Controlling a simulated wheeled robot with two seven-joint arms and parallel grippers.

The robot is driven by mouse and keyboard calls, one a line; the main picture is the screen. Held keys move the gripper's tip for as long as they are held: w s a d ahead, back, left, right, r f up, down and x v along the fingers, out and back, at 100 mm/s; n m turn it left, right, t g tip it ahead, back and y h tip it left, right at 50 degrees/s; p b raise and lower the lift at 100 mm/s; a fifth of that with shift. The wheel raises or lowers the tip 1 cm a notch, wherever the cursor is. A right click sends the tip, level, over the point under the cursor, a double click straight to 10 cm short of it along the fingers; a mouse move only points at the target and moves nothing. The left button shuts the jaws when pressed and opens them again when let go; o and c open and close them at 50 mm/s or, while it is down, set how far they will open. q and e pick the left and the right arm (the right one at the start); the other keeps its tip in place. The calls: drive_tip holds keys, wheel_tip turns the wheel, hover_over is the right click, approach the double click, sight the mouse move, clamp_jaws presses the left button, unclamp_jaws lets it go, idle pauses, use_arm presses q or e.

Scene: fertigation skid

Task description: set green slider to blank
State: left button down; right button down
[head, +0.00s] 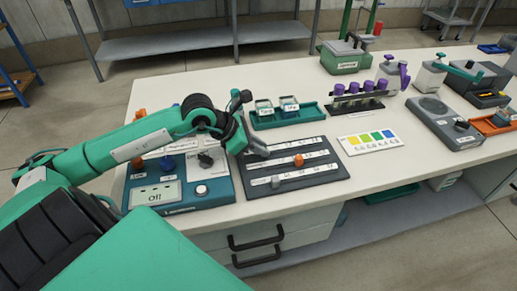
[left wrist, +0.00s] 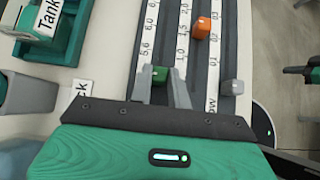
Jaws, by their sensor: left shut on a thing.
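The slider panel (head: 326,175) is a dark board with three white-labelled tracks. The green slider knob (left wrist: 160,74) sits near the end of its track closest to my gripper in the left wrist view. My left gripper (head: 260,150) is shut on it, one finger on each side, as its fingers (left wrist: 161,88) show in the left wrist view. The gripper hides the green knob in the head view. An orange knob (head: 298,160) and a grey knob (head: 276,182) sit on the other tracks. I cannot read a "blank" mark. My right gripper is not in view.
A blue control box (head: 180,190) with a display reading "Off" stands left of the panel. A green tray (head: 287,121) with small tanks lies behind it. A colour card (head: 370,142) and a rack of purple-capped vials (head: 358,100) stand to the right.

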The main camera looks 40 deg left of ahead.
use_arm(q)
drive_tip(key=shift+a, duration=0.1)
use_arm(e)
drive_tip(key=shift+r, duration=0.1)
use_arm(q)
drive_tip(key=c, duration=1.5)
unclamp_jaws()
drive_tip(key=shift+s, duration=0.1)
drive_tip(key=shift+o, duration=0.9)
drive_tip(key=shift+s+a, duration=0.1)
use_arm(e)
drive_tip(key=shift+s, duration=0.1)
use_arm(q)
drive_tip(key=shift+v, duration=2.9)
drive_tip(key=v, duration=0.8)
drive_tip(key=shift+p, duration=0.3)
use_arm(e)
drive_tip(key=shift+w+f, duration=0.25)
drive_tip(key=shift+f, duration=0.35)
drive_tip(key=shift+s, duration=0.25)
